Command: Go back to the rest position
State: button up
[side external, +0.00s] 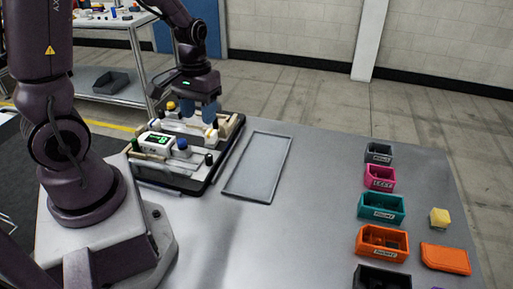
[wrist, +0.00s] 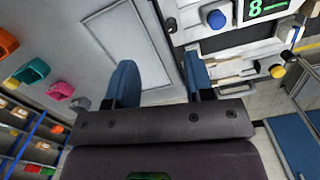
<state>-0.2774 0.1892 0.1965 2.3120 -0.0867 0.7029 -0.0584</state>
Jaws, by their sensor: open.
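My gripper (side external: 198,112) is at the back left of the table, with its two blue fingers pointing down over the far end of the pallet fixtures. In the wrist view its fingers (wrist: 160,70) stand apart with nothing between them. The black pallet (side external: 212,176) holds pale fixture parts, a white box with a green display (side external: 158,143), a blue knob (side external: 182,144) and small yellow and dark knobs. The display box also shows in the wrist view (wrist: 265,10). From the side I cannot tell whether the fingers touch any fixture part.
A flat grey framed panel (side external: 257,166) lies right of the pallet. Several labelled bins line the right side, including a pink bin (side external: 379,178) and a teal bin (side external: 381,208). A yellow block (side external: 439,218) and an orange piece (side external: 445,259) are beyond them. The middle table is clear.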

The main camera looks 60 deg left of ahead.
jog(key=s+d+r+m+t, duration=0.2)
jog(key=d+r+m+t, duration=0.1)
jog(key=d+r, duration=0.3)
jog(key=s+d+r+m+t, duration=0.3)
jog(key=d+r, duration=0.3)
jog(key=r, duration=0.4)
jog(key=shift+r+m, duration=0.25)
jog(key=shift+m, duration=0.15)
dwell(2.3)
